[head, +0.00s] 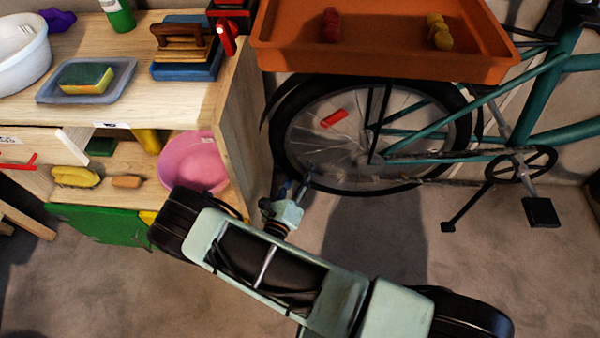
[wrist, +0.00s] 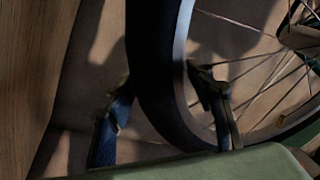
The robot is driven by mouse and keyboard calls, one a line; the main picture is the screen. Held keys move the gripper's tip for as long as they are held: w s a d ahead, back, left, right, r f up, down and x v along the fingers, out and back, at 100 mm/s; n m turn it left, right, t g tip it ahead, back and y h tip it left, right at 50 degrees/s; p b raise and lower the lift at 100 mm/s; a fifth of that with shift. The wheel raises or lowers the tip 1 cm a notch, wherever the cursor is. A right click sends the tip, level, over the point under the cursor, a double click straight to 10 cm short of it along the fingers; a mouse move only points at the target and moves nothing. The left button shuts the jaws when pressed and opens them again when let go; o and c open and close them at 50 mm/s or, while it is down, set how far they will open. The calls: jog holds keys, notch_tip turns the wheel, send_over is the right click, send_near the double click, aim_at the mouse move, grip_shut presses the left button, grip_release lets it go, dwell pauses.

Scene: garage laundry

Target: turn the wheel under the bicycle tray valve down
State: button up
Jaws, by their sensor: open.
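The bicycle wheel (head: 285,159) has a black tyre and thin spokes and stands below the orange tray (head: 385,65). A red piece (head: 333,118) sits among its spokes, left of and above the hub. I cannot make out the valve. My gripper (head: 303,180) is at the lower left of the wheel. In the wrist view my gripper (wrist: 158,82) is open, with one finger on each side of the tyre (wrist: 160,60). The right finger overlaps the rim and spokes. I cannot tell whether either finger touches the wheel.
A wooden shelf unit (head: 245,110) stands close left of the wheel, with a pink bowl (head: 195,162) inside. The teal bicycle frame (head: 555,70), crank and pedal (head: 541,211) are at the right. Red and yellow items lie in the tray. The floor below the wheel is clear.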

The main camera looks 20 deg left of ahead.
aim_at(277, 141)
grip_shut()
dwell(0.4)
jog(key=a+r+m+p, duration=0.1)
jog(key=r+p, duration=0.1)
jog(key=a+r+m+p, duration=0.1)
jog(key=r+p, duration=0.1)
jog(key=r, duration=0.1)
jog(key=a+r+m+g+p, duration=0.1)
jog(key=a+r+p, duration=0.1)
jog(key=r+p, duration=0.1)
jog(key=shift+s+r+m, duration=0.1)
jog(key=shift+s+m, duration=0.3)
jog(key=r+m+p, duration=0.1)
jog(key=r, duration=0.1)
jog(key=r+m+p, duration=0.1)
jog(key=r+p, duration=0.1)
jog(key=a+r+m+g+p, duration=0.1)
jog(key=r+p, duration=0.1)
jog(key=shift+s+r+y, duration=0.15)
jog(key=shift+y, duration=0.25)
jog(key=shift+r+m+p, duration=0.5)
jog(key=shift+r+p, duration=0.4)
jog(key=shift+r, duration=0.05)
grip_release()
